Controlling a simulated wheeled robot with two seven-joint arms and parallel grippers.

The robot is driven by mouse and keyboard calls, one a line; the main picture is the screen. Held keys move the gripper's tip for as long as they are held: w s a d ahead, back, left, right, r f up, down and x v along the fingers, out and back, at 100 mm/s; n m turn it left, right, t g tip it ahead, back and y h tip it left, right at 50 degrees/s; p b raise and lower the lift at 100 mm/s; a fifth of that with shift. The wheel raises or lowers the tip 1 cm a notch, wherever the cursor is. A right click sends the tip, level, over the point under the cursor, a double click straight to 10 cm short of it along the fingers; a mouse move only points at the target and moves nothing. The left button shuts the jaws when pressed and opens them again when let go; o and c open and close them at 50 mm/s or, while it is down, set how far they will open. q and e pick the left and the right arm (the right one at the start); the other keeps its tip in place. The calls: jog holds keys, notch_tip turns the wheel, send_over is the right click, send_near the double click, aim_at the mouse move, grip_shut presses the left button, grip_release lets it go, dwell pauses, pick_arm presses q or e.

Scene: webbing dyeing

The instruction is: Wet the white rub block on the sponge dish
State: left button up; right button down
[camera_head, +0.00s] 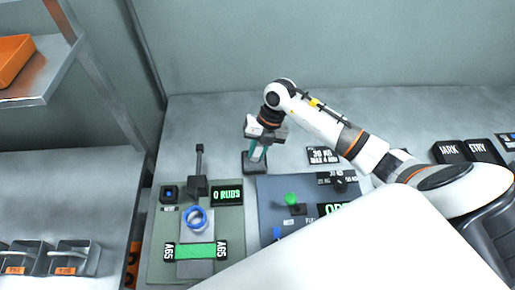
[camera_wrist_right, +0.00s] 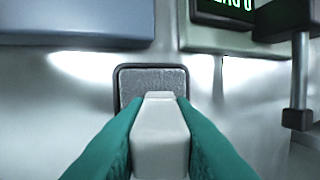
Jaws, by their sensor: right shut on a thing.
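My right gripper (camera_head: 258,152) has teal fingers and points down at the sponge dish (camera_head: 254,168) at the back of the bench. In the right wrist view the fingers (camera_wrist_right: 160,140) are shut on the white rub block (camera_wrist_right: 160,130), one on each side. The sponge dish also shows there, with a dark rim and a grey sponge (camera_wrist_right: 150,80), just past the block's tip. The block's end overlaps the dish in this view; I cannot tell whether it touches the sponge. My left gripper is out of view.
A green-grey rub tester (camera_head: 152,250) with a "0 RUBS" display (camera_head: 227,195), blue ring (camera_head: 197,217) and green webbing (camera_head: 195,251) stands in front left of the dish. A blue-grey panel (camera_head: 268,200) with a green knob (camera_head: 291,199) lies to its right. Grey bins (camera_head: 75,258) stand far left.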

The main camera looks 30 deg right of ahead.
aim_at(258, 145)
dwell(0.4)
notch_tip(258, 145, up, 7)
jog(key=p, duration=0.5)
jog(key=shift+p, duration=0.35)
dwell(0.5)
